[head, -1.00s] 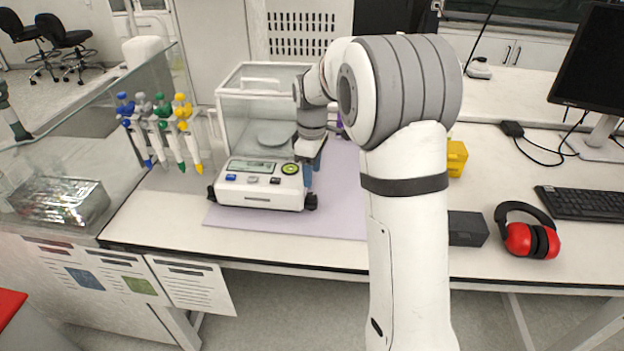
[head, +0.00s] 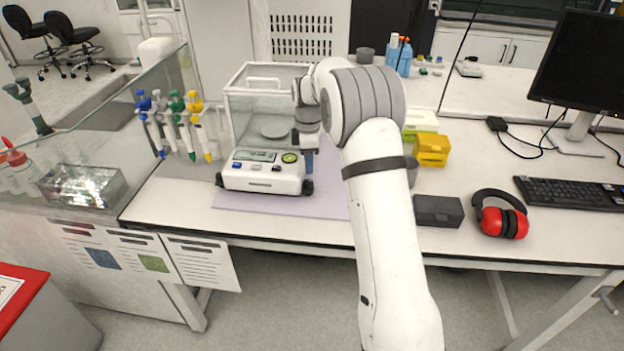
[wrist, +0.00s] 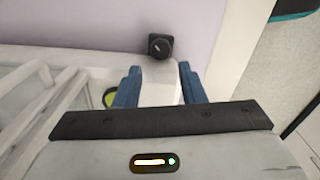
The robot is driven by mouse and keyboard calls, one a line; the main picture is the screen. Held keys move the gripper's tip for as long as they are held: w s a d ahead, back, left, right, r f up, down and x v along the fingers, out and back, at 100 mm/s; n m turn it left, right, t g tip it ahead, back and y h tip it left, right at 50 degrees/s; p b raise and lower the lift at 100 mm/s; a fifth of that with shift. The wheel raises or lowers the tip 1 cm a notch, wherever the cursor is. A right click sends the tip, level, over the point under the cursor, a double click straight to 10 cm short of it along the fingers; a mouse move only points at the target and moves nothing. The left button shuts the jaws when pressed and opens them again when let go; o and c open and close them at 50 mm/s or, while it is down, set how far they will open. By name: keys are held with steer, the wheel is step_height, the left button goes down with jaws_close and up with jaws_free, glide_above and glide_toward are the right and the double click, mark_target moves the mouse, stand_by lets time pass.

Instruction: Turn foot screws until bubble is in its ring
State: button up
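The white balance (head: 262,178) with a glass draft shield stands on a lilac mat (head: 235,201). Its right foot screw (head: 307,187) and left foot screw (head: 219,180) are black knobs at the front corners. The green-ringed round bubble level (head: 290,157) is on the front panel; I cannot make out the bubble's place. My gripper (head: 309,161) points down by the balance's front right corner. In the wrist view my gripper (wrist: 160,80) is open, blue fingers apart, with a white part of the balance between or below them. The right foot screw (wrist: 160,46) lies just beyond the fingertips, ungripped.
Several pipettes (head: 178,120) hang left of the balance by a glass panel. Yellow boxes (head: 432,149), a black box (head: 438,210), red ear muffs (head: 500,214), a keyboard (head: 570,190) and a monitor (head: 585,70) are on the right.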

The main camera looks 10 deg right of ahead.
mark_target(309, 182)
step_height(309, 182, down, 7)
steer(key=shift+r+p, duration=0.1)
steer(key=shift+p, duration=0.3)
steer(key=shift+c, duration=0.6)
